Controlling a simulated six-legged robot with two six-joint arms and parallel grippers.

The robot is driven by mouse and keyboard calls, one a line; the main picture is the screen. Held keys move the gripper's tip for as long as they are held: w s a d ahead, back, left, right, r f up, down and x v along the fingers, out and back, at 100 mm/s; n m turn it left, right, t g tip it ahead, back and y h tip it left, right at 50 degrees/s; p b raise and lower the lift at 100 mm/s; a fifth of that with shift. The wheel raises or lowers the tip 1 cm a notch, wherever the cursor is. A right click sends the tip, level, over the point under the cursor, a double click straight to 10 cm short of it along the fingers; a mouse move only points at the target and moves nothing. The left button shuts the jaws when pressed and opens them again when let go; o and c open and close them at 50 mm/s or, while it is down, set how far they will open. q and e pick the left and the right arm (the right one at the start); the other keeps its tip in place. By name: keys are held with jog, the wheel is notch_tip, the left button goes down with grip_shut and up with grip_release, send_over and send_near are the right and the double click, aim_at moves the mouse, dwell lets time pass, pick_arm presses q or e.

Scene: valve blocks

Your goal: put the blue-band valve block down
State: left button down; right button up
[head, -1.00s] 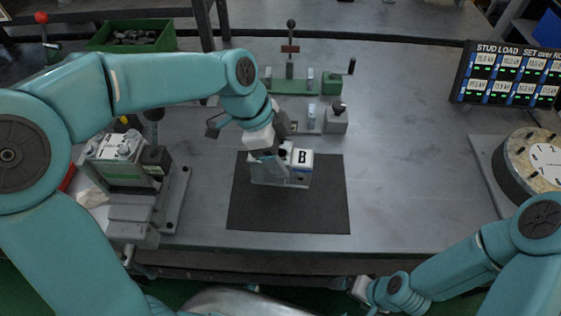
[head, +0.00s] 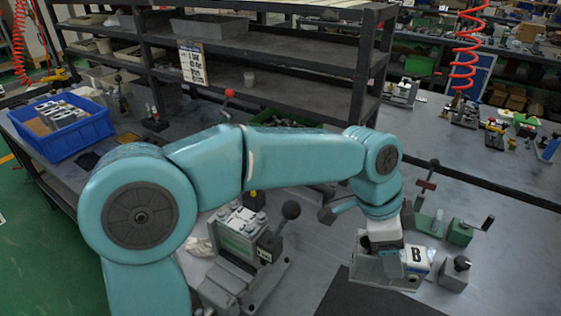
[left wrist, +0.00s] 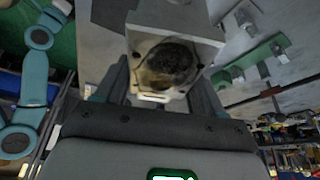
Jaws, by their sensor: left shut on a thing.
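The blue-band valve block (head: 417,256) is pale grey with a black letter B on a white face and a blue stripe. My left gripper (head: 388,258) is shut on it from the left, over the far part of the dark mat (head: 365,298). I cannot tell whether the block touches the mat. In the left wrist view, the block (left wrist: 178,25) sits between the two fingers, with a dark round opening facing the camera. My right gripper is not in view.
A grey clamping fixture (head: 240,250) stands left of the mat. A green fixture (head: 460,233) and a grey one with a black knob (head: 455,273) stand close on the right. A blue bin (head: 85,136) and dark shelving (head: 300,57) are farther back.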

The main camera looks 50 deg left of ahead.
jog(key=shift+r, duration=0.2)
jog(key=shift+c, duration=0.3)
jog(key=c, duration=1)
pick_arm(q)
jog(key=w+a+f+n+t+y, duration=0.1)
jog(key=a+f+n+t+y, duration=0.1)
jog(key=f+n, duration=0.9)
jog(key=shift+w+a+f+y, duration=0.15)
jog(key=shift+w+a+y, duration=0.2)
jog(key=shift+a+y, duration=0.55)
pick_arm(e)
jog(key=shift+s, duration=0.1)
pick_arm(q)
jog(key=shift+d, duration=0.1)
